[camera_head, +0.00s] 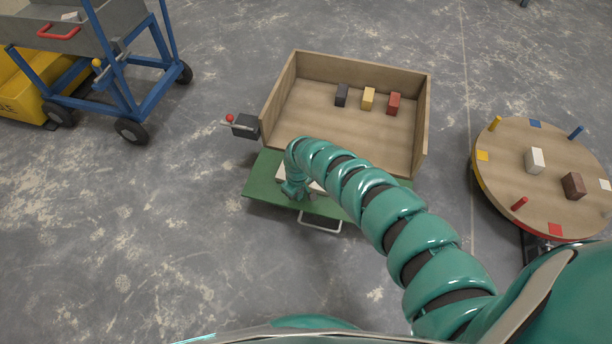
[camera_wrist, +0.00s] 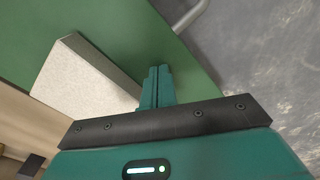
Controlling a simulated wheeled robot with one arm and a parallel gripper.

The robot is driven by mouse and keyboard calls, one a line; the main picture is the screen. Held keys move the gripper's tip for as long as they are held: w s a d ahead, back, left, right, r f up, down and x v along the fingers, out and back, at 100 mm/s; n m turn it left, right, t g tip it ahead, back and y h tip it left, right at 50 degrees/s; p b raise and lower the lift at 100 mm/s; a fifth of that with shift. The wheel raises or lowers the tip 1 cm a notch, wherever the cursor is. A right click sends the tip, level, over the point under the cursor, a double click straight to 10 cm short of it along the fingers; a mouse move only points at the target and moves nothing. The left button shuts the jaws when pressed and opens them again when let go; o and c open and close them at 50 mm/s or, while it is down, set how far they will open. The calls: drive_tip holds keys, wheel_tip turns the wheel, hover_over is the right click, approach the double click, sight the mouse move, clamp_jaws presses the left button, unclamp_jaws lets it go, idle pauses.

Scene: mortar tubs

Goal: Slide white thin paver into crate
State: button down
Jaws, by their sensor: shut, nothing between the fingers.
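The white thin paver (camera_wrist: 88,88) lies flat on the green panel (camera_head: 260,185) at the open front side of the wooden crate (camera_head: 398,141). In the head view my arm covers most of the paver, and only pale bits of it (camera_head: 281,173) show. My gripper (camera_wrist: 157,72) is shut and empty, its fingertips beside the paver's edge, over the green panel. I cannot tell whether the fingers touch the paver. In the head view the gripper (camera_head: 294,192) is partly hidden by my arm.
A black block (camera_head: 341,95), a yellow block (camera_head: 367,99) and a red block (camera_head: 393,104) stand in the crate's far part; its nearer floor is clear. A dark box with a red-knobbed lever (camera_head: 245,127) sits at its left. A round table (camera_head: 510,180) stands right, a blue cart (camera_head: 125,85) left.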

drive_tip(key=shift+r+p, duration=0.35)
drive_tip(key=shift+p, duration=0.1)
drive_tip(key=shift+w, duration=0.15)
idle(0.4)
